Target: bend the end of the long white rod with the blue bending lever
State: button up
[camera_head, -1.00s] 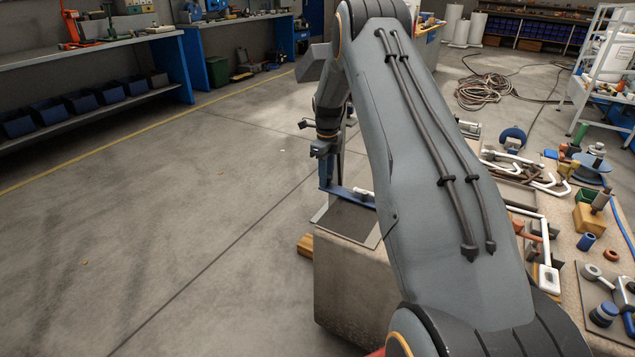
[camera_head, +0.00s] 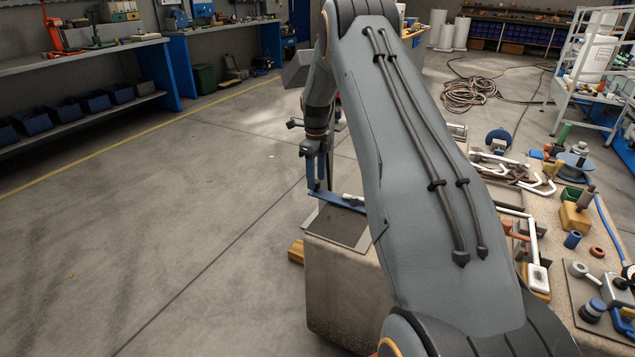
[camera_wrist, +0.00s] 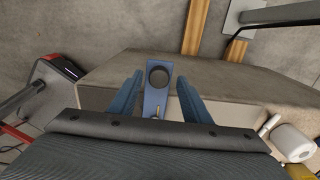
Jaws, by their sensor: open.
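The blue bending lever (camera_head: 332,200) extends over the near end of the bench at centre in the head view. In the wrist view its end (camera_wrist: 157,100) shows as a flat blue bar with a round dark hole. My gripper (camera_head: 316,188) is open above the lever's left end. In the wrist view its two blue fingers (camera_wrist: 160,78) stand apart, one on each side of the bar, with gaps showing. A short white piece (camera_head: 352,198) shows beside the lever; I cannot tell whether it is the long rod's end. My arm hides much of the bench.
The bench (camera_head: 345,285) carries white bent pipes (camera_head: 520,172), a yellow block (camera_head: 575,218) and blue tools to the right. A wooden piece (camera_head: 296,252) lies on the floor beside it. The floor on the left is clear. A hose coil (camera_head: 470,93) lies behind.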

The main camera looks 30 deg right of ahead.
notch_tip(320, 180, up, 6)
jog(key=shift+f, duration=0.2)
dwell(0.4)
